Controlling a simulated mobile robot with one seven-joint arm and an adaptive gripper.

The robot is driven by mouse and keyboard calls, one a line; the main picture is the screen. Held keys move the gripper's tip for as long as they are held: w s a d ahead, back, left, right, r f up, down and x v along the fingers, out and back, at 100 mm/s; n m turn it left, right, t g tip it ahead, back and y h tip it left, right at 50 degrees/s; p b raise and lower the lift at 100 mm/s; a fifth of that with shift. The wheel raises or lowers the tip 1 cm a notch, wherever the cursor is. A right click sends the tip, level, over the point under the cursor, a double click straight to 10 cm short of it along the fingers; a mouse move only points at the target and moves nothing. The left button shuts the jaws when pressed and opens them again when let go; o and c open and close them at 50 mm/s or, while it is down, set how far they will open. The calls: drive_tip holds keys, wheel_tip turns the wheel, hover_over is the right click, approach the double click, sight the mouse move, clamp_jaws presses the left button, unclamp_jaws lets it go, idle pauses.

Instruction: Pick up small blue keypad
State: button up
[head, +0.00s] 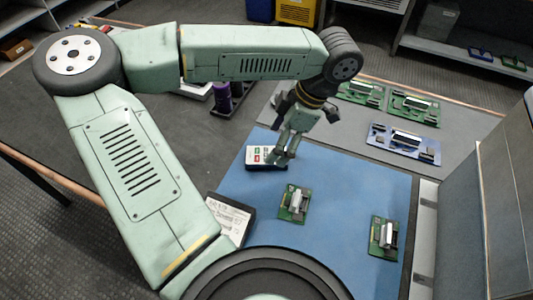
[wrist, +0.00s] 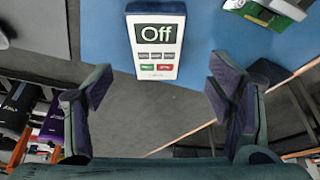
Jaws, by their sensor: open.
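A small keypad (head: 262,151) lies on the blue mat (head: 345,190) near the mat's far left edge. Its face looks white, with red and green buttons. In the wrist view the keypad (wrist: 157,63) shows at the top middle, with a dark screen reading "Off" and rows of small buttons. My gripper (head: 284,154) hangs close to its right side in the head view, partly in front of it. In the wrist view my gripper (wrist: 160,90) has its two fingers spread wide with nothing between them. The keypad lies beyond the fingertips.
Green circuit boards (head: 292,204) and (head: 383,239) lie on the mat. A blue board (head: 403,142) and more green boards (head: 412,108) lie on the grey surface behind. A labelled box (head: 229,216) stands at the left edge. A grey panel (head: 455,210) rises at right.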

sight(266, 155)
drive_tip(key=shift+w+p+x, duration=0.1)
drive_tip(key=shift+p+x, duration=0.4)
drive_tip(key=shift+x, duration=0.85)
drive_tip(key=shift+w+p+x, duration=0.15)
drive_tip(key=shift+p+x, duration=0.3)
drive_tip(key=shift+x, duration=0.85)
drive_tip(key=shift+c, duration=0.6)
drive_tip(key=c, duration=1.2)
drive_tip(key=shift+r, duration=0.1)
wheel_tip(266, 155, up, 10)
drive_tip(key=shift+f+b, duration=0.1)
drive_tip(key=shift+b, duration=0.9)
